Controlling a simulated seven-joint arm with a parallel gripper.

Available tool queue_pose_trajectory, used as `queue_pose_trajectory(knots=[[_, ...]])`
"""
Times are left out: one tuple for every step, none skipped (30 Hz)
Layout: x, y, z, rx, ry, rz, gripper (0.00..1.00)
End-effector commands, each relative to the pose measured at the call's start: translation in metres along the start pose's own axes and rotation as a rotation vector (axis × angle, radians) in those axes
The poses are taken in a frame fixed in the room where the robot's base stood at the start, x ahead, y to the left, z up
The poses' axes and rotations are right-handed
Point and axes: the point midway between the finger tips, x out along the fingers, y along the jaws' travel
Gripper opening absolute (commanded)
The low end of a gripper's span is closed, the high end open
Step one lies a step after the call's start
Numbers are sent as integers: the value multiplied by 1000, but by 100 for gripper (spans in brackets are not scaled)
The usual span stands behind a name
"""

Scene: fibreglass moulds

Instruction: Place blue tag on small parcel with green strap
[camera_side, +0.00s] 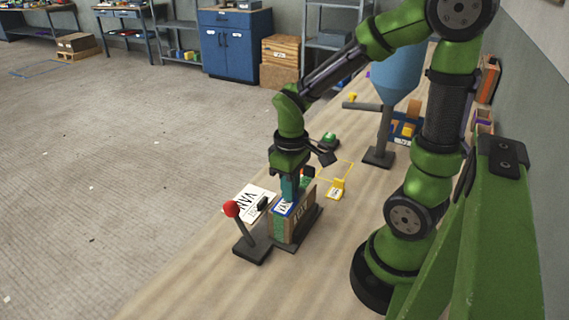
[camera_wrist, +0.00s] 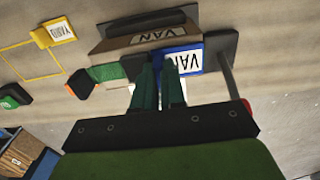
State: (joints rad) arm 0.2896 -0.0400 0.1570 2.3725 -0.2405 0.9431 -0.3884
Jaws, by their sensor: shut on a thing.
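The small parcel (camera_side: 300,224) is a brown box with a VAN marking, standing on a dark plate on the bench. Its green strap (camera_side: 278,228) shows on the near face, and it also shows in the wrist view (camera_wrist: 107,72). The blue tag (camera_side: 281,210) has a white VAN label and is at the parcel's top; in the wrist view it (camera_wrist: 200,58) lies by the fingertips. My gripper (camera_side: 290,196) points down over the parcel, shut on the blue tag. Its fingers (camera_wrist: 159,72) hide part of the tag and strap, so I cannot tell whether the tag touches the parcel.
A red-knobbed lever (camera_side: 231,209) stands close left of the parcel, beside a white VAN sheet (camera_side: 248,200). A yellow tag (camera_side: 337,189) sits right, by a yellow outline on the bench. A blue funnel (camera_side: 396,75) on a stand is farther back. The bench front is clear.

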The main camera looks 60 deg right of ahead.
Motion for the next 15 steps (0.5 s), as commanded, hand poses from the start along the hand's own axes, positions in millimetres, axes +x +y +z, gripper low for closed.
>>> queue_pose_trajectory(knots=[[0,0,0,0,1,0,0],[0,0,0,0,0,0,0],[0,0,0,0,0,0,0],[0,0,0,0,0,0,0],[1,0,0,0,0,0,0],[2,0,0,-1,-1,0,0],[3,0,0,0,-1,0,0],[3,0,0,0,0,0,15],[2,0,0,0,0,0,21],[2,0,0,0,0,0,26],[2,0,0,0,0,0,30],[2,0,0,0,0,0,36],[2,0,0,0,0,0,36],[2,0,0,0,0,0,36],[2,0,0,0,0,0,36]])
